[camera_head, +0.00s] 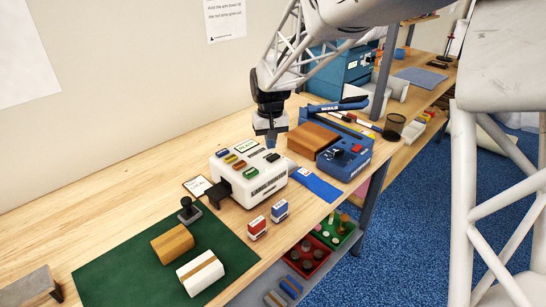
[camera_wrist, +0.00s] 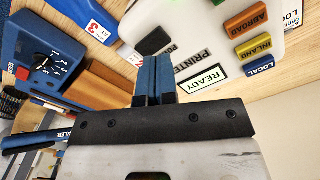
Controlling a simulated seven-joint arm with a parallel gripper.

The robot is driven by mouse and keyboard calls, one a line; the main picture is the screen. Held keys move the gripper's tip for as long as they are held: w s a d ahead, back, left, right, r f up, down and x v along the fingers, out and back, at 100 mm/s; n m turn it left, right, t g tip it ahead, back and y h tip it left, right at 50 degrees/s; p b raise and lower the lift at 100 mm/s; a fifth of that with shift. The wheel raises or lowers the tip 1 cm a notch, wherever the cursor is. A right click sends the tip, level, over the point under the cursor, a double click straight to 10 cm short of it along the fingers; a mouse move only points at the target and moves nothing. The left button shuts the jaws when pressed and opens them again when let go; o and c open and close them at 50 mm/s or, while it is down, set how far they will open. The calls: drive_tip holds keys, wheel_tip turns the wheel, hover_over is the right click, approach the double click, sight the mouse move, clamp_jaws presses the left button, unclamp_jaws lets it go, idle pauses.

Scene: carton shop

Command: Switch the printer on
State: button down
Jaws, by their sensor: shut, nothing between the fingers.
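The printer (camera_head: 262,188) is a white box on the wooden bench, with coloured buttons labelled LOCAL, INLAND and ABROAD and a READY panel (camera_wrist: 205,80) on top. In the wrist view its white top (camera_wrist: 205,25) fills the upper middle. A black switch (camera_wrist: 155,41) sits there beside a partly hidden label starting "PO". The switch also shows in the head view (camera_head: 272,157). My gripper (camera_head: 271,143) points down above the printer's back right part. Its blue fingers (camera_wrist: 152,62) are shut and empty, close to the switch; I cannot tell whether they touch it or how the switch is set.
A blue machine (camera_head: 347,158) with a dial and a brown carton (camera_head: 312,139) stand right of the printer. A green mat (camera_head: 115,277) with two boxes and a black-handled stamp (camera_head: 190,211) is at the left.

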sight(273, 160)
drive_tip(key=shift+r, duration=1.4)
drive_tip(key=shift+s+d+r, duration=0.25)
drive_tip(key=shift+s+d, duration=0.1)
drive_tip(key=s+d+r+m+t, duration=0.1)
drive_tip(key=s+d+r, duration=0.2)
drive_tip(key=s+d, duration=0.4)
drive_tip(key=s+d+r+m, duration=0.1)
drive_tip(key=s+d+r, duration=0.35)
drive_tip(key=s, duration=0.55)
drive_tip(key=s+d+f, duration=0.1)
drive_tip(key=s+d, duration=0.3)
drive_tip(key=s, duration=0.6)
drive_tip(key=s+d+f+m+t, duration=0.1)
drive_tip(key=s+d+f, duration=0.1)
drive_tip(key=s, duration=0.8)
drive_tip(key=shift+s+d+f+t, duration=0.2)
drive_tip(key=shift+d+t, duration=0.1)
drive_tip(key=shift+d, duration=0.6)
drive_tip(key=shift+w, duration=0.15)
